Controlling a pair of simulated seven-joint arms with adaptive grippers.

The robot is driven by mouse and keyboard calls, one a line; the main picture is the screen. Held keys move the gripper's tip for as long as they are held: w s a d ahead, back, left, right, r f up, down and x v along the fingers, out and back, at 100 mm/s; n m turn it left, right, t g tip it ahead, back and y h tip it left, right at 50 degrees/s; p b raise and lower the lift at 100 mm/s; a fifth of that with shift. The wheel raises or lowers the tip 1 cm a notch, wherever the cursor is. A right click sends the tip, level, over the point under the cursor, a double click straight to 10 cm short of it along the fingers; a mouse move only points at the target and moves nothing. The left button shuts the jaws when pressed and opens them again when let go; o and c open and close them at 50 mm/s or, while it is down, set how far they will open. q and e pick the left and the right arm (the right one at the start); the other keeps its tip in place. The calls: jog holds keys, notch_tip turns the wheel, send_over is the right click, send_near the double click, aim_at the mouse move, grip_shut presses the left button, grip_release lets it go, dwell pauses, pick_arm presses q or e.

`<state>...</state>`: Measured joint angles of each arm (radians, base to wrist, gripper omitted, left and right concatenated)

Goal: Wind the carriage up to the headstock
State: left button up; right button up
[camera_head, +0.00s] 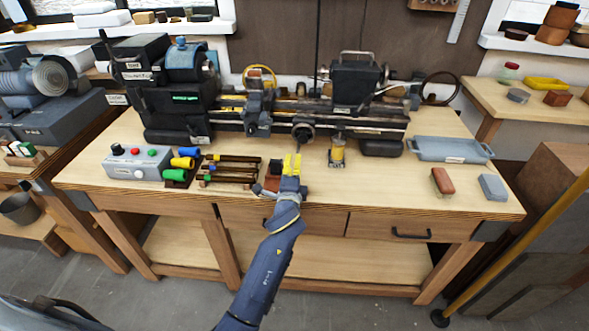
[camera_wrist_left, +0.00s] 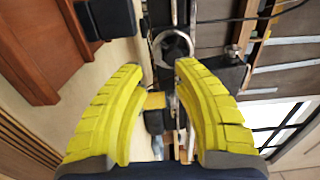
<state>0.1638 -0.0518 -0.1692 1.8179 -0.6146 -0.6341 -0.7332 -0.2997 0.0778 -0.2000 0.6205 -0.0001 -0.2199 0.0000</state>
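The lathe stands along the back of the bench, with its black and blue headstock (camera_head: 180,98) at the left end. What looks like the carriage (camera_head: 257,108) sits on the bed right of the headstock, with a visible gap between. A round dark handwheel (camera_head: 303,133) is on the lathe's front. My left gripper (camera_head: 291,160) has yellow fingers and is in front of and below this wheel, apart from it. In the left wrist view the fingers (camera_wrist_left: 158,95) are spread with space between them, and a ring-shaped wheel (camera_wrist_left: 158,52) shows beyond the tips. My right gripper is out of view.
A grey control box (camera_head: 138,163), coloured-handled tools (camera_head: 185,160) and a wooden rack (camera_head: 230,170) stand left of my arm. A small yellow-topped bottle (camera_head: 337,152) stands to the right. A blue-grey tray (camera_head: 450,149) and two blocks lie farther right.

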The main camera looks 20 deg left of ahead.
aim_at(297, 152)
pick_arm(q)
jog(key=shift+w+a, duration=0.2)
jog(key=shift+w, duration=0.8)
jog(key=shift+w+a, duration=0.2)
jog(key=shift+w, duration=0.75)
jog(key=shift+w+a, duration=0.2)
jog(key=shift+w, duration=0.8)
jog(key=shift+c, duration=0.4)
grip_shut()
jog(key=shift+d, duration=0.15)
jog(key=shift+w+d+f, duration=0.15)
jog(key=shift+d, duration=0.5)
